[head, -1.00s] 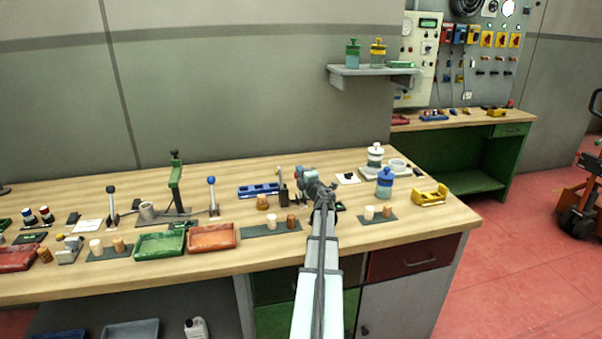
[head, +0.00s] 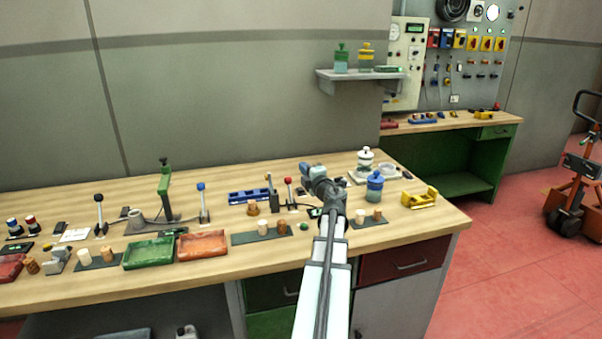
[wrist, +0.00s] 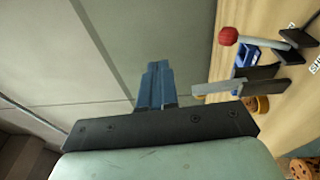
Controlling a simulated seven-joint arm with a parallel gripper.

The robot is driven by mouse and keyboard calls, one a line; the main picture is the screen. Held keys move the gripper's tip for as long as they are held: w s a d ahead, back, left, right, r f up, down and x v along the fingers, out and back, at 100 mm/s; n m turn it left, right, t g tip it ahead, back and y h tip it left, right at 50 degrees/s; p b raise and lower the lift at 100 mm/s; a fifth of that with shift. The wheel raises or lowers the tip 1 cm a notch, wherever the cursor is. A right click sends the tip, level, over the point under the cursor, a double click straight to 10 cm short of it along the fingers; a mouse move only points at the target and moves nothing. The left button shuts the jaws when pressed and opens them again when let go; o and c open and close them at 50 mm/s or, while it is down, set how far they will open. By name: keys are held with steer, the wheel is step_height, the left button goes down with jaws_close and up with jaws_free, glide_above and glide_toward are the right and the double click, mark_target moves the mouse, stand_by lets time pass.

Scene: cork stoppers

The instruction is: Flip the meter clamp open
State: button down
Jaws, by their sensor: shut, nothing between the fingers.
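A lever with a red knob (head: 289,181) stands upright on the bench beside a dark upright post (head: 269,181). It looks like the meter clamp, but I cannot be sure. In the wrist view the red knob (wrist: 228,36) and its rod are at the upper right, with a grey bar and dark block (wrist: 262,73) below. My gripper (head: 304,167) is just right of and above the knob in the head view. Its blue-grey fingers (wrist: 155,82) are together and empty, apart from the lever in the wrist view. My wrist hides part of the bench behind it.
A blue rack (head: 248,195) lies left of the lever. Cork stoppers (head: 281,226) stand on a dark mat in front. A blue-capped jar (head: 375,186) and a yellow holder (head: 420,199) are to the right. Trays (head: 202,244) sit at the left.

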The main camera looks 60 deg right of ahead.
steer(key=s+d+f+m+g, duration=0.15)
steer(key=s+d+f, duration=0.25)
steer(key=s+d, duration=0.45)
steer(key=n+t+y, duration=0.2)
steer(key=n+y, duration=0.2)
steer(key=y, duration=0.3)
glide_toward(291, 181)
steer(key=shift+h, duration=0.4)
steer(key=x, duration=0.6)
steer(key=shift+w+a, duration=0.1)
steer(key=shift+w, duration=0.35)
steer(key=shift+w+d+f, duration=0.2)
steer(key=shift+w+d, duration=0.4)
steer(key=r+v, duration=0.2)
steer(key=v, duration=1.2)
